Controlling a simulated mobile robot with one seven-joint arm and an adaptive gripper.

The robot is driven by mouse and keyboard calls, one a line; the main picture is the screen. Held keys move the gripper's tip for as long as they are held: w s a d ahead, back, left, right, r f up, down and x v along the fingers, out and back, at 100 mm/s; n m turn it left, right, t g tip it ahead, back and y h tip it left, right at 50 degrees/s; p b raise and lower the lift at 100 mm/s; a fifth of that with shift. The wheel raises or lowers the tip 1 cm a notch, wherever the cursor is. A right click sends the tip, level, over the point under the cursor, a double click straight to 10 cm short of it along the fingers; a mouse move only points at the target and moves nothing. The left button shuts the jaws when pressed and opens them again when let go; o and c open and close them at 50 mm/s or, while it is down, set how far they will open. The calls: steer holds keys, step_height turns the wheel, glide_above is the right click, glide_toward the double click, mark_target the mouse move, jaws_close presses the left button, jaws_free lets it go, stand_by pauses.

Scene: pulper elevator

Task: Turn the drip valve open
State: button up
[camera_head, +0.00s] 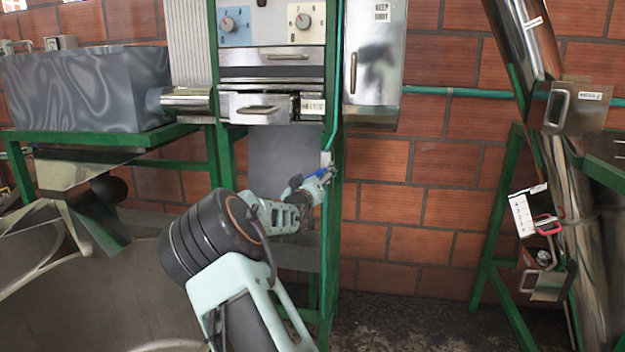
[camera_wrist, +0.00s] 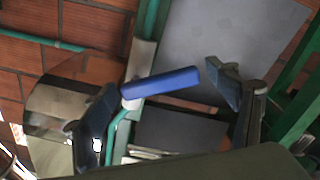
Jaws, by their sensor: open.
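The drip valve has a blue lever handle (camera_wrist: 162,83), which in the wrist view lies nearly level with a slight tilt, joined at its left end to a pale fitting on a green pipe.
A green pipe (camera_head: 333,110) runs down the frame post by a steel box (camera_head: 375,60). A control panel with drawers (camera_head: 268,108) stands above my arm. A large metal bowl (camera_head: 110,300) is at lower left. A steel elevator tube (camera_head: 570,210) stands at right, with open floor between.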

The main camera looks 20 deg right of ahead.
steer(key=v, duration=1.2)
